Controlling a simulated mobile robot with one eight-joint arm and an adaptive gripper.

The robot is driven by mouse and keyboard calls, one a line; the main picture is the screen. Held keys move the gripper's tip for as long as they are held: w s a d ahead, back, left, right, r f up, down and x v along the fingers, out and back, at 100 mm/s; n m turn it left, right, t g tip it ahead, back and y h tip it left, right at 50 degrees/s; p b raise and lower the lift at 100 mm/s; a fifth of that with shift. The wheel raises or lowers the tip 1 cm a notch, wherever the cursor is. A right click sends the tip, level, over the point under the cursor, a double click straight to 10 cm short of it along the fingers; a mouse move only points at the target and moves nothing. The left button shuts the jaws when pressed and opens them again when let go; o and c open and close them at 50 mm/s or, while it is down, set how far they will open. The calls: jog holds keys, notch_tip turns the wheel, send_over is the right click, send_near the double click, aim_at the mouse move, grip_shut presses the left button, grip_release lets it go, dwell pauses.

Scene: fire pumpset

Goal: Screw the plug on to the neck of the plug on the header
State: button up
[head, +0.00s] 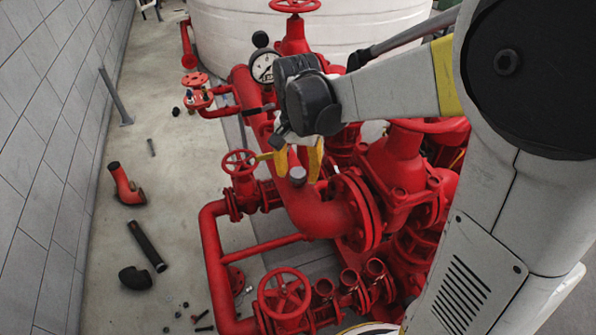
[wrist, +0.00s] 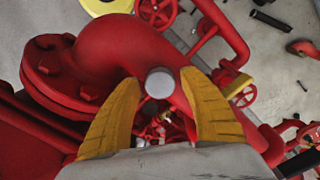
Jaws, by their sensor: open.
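The plug (head: 298,174) is a small grey round piece. It sits on top of the red header pipe (head: 322,213), near the bend and flange. The neck under it is hidden or too small to make out, so I cannot tell how far on the plug is. My gripper (head: 299,166) has two yellow fingers, open, pointing down over the header. In the wrist view the plug (wrist: 160,82) appears between the open fingertips (wrist: 158,78), with a gap to each finger. I cannot tell the exact height of the fingertips relative to it.
A red valve handwheel (head: 239,162) stands left of the fingers, and another handwheel (head: 284,293) is below. A gauge (head: 263,66) rises behind. Loose pipe pieces, including a black pipe (head: 147,245), lie on the open floor at left, beside the grey wall (head: 45,130).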

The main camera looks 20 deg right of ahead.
jog(key=shift+c, duration=0.2)
grip_shut()
jog(key=m, duration=0.4)
jog(key=shift+m, duration=0.3)
jog(key=shift+m, duration=2.3)
jog(key=shift+m, duration=0.6)
jog(key=m, duration=0.3)
